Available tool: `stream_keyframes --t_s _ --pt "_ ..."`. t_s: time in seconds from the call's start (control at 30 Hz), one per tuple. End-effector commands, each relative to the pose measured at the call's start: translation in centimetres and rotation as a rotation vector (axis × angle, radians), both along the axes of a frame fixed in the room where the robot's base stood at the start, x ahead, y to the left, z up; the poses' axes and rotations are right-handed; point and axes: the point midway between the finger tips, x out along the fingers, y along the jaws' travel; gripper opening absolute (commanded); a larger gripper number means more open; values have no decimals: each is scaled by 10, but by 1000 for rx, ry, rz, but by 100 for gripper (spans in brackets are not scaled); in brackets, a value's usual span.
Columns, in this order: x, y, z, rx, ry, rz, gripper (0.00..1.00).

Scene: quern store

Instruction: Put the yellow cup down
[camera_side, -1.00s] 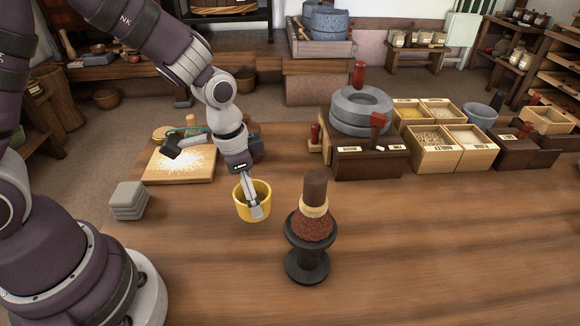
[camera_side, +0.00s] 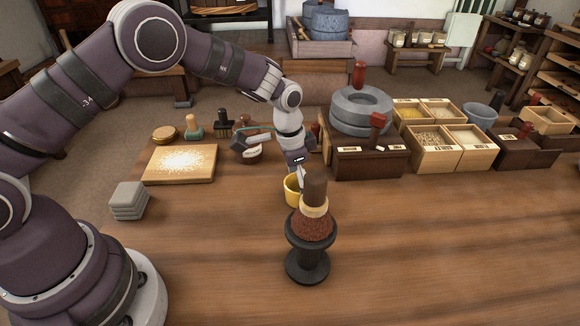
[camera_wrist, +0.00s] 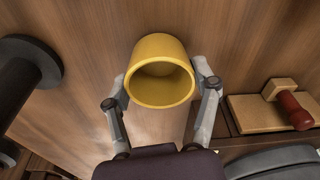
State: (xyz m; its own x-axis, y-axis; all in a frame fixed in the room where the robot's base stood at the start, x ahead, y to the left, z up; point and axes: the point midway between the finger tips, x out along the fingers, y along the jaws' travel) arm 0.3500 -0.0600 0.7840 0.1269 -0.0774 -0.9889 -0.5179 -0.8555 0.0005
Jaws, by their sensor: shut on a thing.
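The yellow cup (camera_side: 290,190) is over the right-middle of the wooden table in the side view, partly hidden behind a brush. My gripper (camera_side: 300,179) comes down on it from above. In the wrist view the yellow cup (camera_wrist: 158,48) sits between the two fingers of my gripper (camera_wrist: 161,88), one on each side, with its open mouth towards the camera. It looks empty, though its inside is shaded. I cannot tell whether its base touches the table.
The brush (camera_side: 314,222) stands on a black spool-shaped stand (camera_side: 307,266), close in front of the cup. A quern (camera_side: 362,112) on a dark wooden box is behind right. A board of flour (camera_side: 180,163) and grey blocks (camera_side: 129,200) are left. The front right table is clear.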

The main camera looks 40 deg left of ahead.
Motion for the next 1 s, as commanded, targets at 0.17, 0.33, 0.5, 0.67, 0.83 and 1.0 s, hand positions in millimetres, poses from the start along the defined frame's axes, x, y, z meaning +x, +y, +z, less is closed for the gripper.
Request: stream_keyframes --t_s 0.17,0.33,0.5,0.67,0.83,1.0 --pt "0 0 -3 0 0 0 64" --pt "0 0 -3 -1 -1 0 86" --pt "0 0 -3 -1 -1 0 88" --pt "0 0 -4 0 0 0 88" --pt "-2 2 20 0 -6 0 88" --pt "-8 7 63 -1 -8 0 88"
